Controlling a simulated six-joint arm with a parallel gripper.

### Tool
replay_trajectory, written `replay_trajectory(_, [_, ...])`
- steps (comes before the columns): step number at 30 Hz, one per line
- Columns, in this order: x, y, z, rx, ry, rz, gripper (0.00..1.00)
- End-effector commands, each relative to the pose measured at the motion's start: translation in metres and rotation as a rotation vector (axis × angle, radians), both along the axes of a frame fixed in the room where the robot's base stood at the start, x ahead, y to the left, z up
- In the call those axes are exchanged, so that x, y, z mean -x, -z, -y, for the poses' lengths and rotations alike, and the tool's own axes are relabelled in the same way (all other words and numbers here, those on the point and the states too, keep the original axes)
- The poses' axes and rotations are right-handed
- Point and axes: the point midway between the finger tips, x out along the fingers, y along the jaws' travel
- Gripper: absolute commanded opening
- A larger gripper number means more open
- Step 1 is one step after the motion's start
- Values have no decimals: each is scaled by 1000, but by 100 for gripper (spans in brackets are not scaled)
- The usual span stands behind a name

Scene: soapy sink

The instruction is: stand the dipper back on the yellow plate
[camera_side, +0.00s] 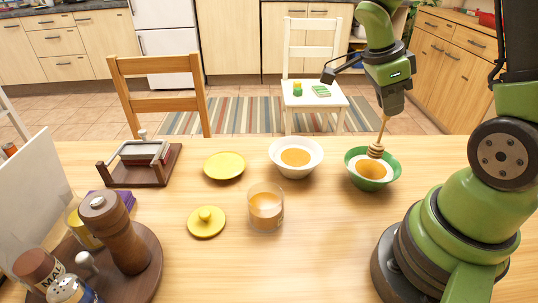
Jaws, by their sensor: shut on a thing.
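My gripper (387,110) is shut on the upper end of the wooden dipper (376,150). The dipper hangs close to upright, slightly tilted, with its ridged head over the green bowl (395,177) at the right of the table. The bowl holds amber liquid. Whether the head touches the liquid or the bowl's far inner side, I cannot tell. The yellow plate (224,166) lies flat and empty left of the bowls, well away from my gripper.
A white bowl (316,166) of amber liquid stands between plate and green bowl. A glass (266,208) of amber liquid and a yellow knobbed lid (206,224) are nearer. A wooden holder (122,178), pepper mill (120,235) and round tray (150,270) occupy the left. The front middle is clear.

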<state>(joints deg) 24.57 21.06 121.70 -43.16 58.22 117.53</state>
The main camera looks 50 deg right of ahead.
Motion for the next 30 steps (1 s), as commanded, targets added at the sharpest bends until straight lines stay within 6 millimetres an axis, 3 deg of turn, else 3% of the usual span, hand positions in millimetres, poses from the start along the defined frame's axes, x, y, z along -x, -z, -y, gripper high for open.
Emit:
replay_trajectory(4, [-25, -1, -2, 1, -130, 2, 0])
replay_trajectory(8, [-75, -6, -13, 4, -402, 4, 0])
replay_trajectory(12, [-142, -14, -42, 5, -806, 5, 0])
replay_trajectory(18, [-218, -27, -103, 5, -1362, 6, 0])
replay_trajectory(24, [-260, -39, -159, 5, -1769, 6, 0])
replay_trajectory(30, [-275, -45, -189, 3, -1967, 3, 0])
